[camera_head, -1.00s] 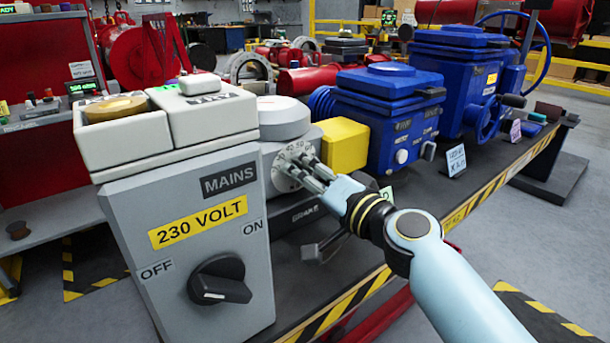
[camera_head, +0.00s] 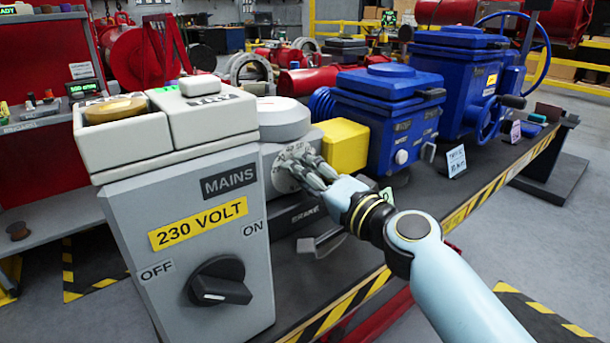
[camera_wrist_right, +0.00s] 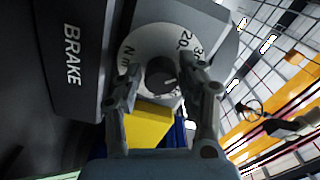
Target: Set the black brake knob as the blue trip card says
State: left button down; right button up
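The black brake knob (camera_wrist_right: 160,74) shows in the right wrist view at the middle of a pale dial (camera_wrist_right: 133,48) marked 20, 30 and Nm. In the head view the dial (camera_head: 279,176) is on the grey brake housing, and the fingers hide the knob. My right gripper (camera_head: 304,172) is at the dial face. In the wrist view its two fingers stand apart on either side of the knob, with a gap at least on the left. A pale card with blue writing (camera_head: 456,161) stands on the bench; its text is too small to read surely. My left gripper is not in view.
The grey mains box (camera_head: 200,270) with its black switch stands left of the dial. A yellow block (camera_head: 343,146) and blue valve actuators (camera_head: 388,115) are to the right. A grey lever (camera_head: 322,243) juts out below the dial. A purple card (camera_head: 515,131) stands farther back.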

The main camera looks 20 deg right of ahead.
jog(key=shift+o, duration=1.1)
jog(key=v, duration=1.2)
jog(key=shift+r, duration=0.1)
